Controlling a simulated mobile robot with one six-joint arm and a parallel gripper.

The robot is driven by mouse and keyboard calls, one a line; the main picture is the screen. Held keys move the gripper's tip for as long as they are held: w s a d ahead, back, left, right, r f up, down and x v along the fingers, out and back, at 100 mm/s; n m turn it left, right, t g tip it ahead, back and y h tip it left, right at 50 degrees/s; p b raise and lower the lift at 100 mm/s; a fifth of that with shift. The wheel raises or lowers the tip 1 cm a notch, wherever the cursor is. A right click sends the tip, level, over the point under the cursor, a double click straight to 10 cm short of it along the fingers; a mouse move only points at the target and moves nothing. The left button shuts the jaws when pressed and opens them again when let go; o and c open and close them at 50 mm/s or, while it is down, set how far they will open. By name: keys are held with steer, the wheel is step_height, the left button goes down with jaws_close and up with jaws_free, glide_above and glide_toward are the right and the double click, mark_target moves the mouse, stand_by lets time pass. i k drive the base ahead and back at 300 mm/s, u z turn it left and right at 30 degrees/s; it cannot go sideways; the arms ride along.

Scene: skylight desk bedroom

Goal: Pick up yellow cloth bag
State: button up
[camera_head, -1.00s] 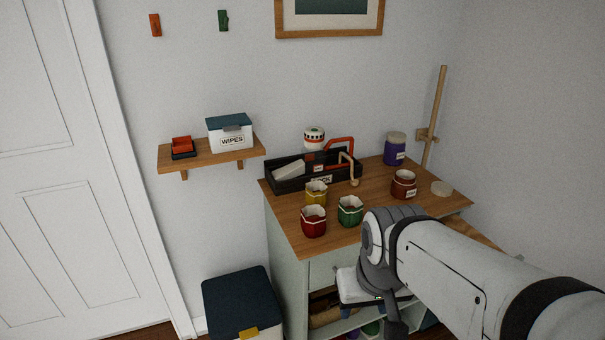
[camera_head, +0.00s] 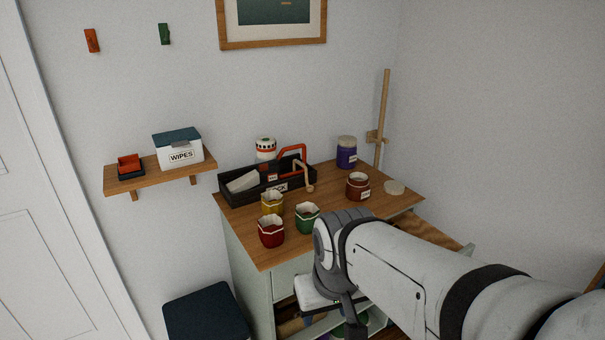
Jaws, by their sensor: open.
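The yellow cloth bag (camera_head: 272,203) stands upright on the wooden desk top (camera_head: 262,252), just in front of the black tool caddy. A red bag (camera_head: 271,231) stands in front of it and a green bag (camera_head: 307,217) to its right. My gripper (camera_head: 322,311) shows only partly, below my wrist, in front of the desk front and lower than the desk top. It is open and apart from the yellow bag. Part of its fingers is hidden behind my arm.
A black caddy (camera_head: 241,197) stands close behind the bags. An open drawer (camera_head: 436,236) juts out at the right. A dark-lidded bin (camera_head: 207,316) stands left of the desk. A wall shelf (camera_head: 147,178) is at left.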

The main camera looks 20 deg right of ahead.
mark_target(271, 200)
steer(key=k, duration=0.65)
steer(key=z, duration=0.1)
steer(key=i, duration=1.1)
steer(key=u, duration=0.65)
steer(key=i, duration=0.5)
steer(key=z, duration=0.1)
